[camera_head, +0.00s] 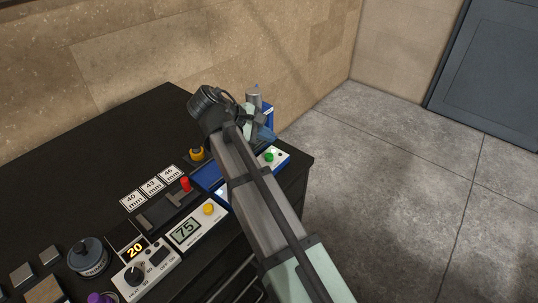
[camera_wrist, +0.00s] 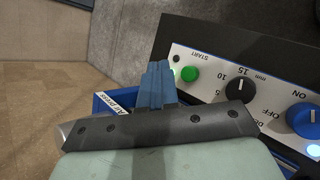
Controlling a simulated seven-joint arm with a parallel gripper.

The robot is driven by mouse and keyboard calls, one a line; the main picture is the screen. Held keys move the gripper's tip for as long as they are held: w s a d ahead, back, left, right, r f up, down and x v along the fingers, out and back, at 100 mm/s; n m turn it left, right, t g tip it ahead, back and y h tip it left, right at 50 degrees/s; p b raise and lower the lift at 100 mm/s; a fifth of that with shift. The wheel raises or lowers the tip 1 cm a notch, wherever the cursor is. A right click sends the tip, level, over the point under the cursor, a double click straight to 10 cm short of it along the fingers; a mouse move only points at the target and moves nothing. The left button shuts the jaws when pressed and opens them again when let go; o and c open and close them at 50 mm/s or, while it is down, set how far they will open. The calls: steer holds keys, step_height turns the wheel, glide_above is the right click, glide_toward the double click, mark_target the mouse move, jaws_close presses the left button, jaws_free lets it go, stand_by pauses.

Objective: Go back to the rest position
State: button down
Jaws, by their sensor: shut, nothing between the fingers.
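My gripper (camera_wrist: 157,84) shows in the wrist view with its blue fingers together and nothing between them. It is over the edge of a white control panel (camera_wrist: 215,75), close to the green START button (camera_wrist: 190,74). I cannot tell whether the fingers touch the panel. In the head view my arm crosses the middle of the picture over the black table (camera_head: 120,125). The blue fingers (camera_head: 265,133) show partly there, above the green button (camera_head: 269,157); my arm hides much of the press.
Left of my arm are a red-knobbed slider (camera_head: 185,184), label cards (camera_head: 152,187), a display reading 75 (camera_head: 185,230) and a hot plate (camera_head: 145,275). The floor at right (camera_head: 420,190) is clear.

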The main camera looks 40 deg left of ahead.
steer(key=shift+r, duration=0.7)
stand_by(0.3)
steer(key=w+d+f+m+g, duration=0.25)
steer(key=w+d+f, duration=0.25)
steer(key=d+f, duration=0.3)
steer(key=w+d+f+m+g, duration=0.1)
steer(key=w+d+f+m, duration=0.2)
steer(key=w+d+f, duration=0.45)
steer(key=w+d+f+m+g, duration=0.1)
steer(key=w+d+f+m, duration=0.25)
steer(key=d+f, duration=0.45)
steer(key=s+d+f+m+g+y, duration=0.15)
steer(key=d+f+m, duration=0.35)
steer(key=d, duration=0.7)
steer(key=s+d+f+m+g+y, duration=0.15)
steer(key=d+f+m, duration=0.25)
steer(key=d+f, duration=0.5)
steer(key=s+d+f+m+g+y, duration=0.1)
steer(key=s+d+f+m, duration=0.25)
steer(key=d, duration=1.05)
steer(key=s+f+g, duration=0.3)
steer(key=s+f, duration=0.7)
steer(key=s, duration=0.4)
steer(key=s+f+g, duration=0.3)
steer(key=s+f, duration=0.7)
steer(key=s, duration=0.4)
steer(key=shift+s+a+m+g, duration=0.2)
steer(key=shift+s+m+g, duration=0.05)
steer(key=shift+m+g, duration=0.1)
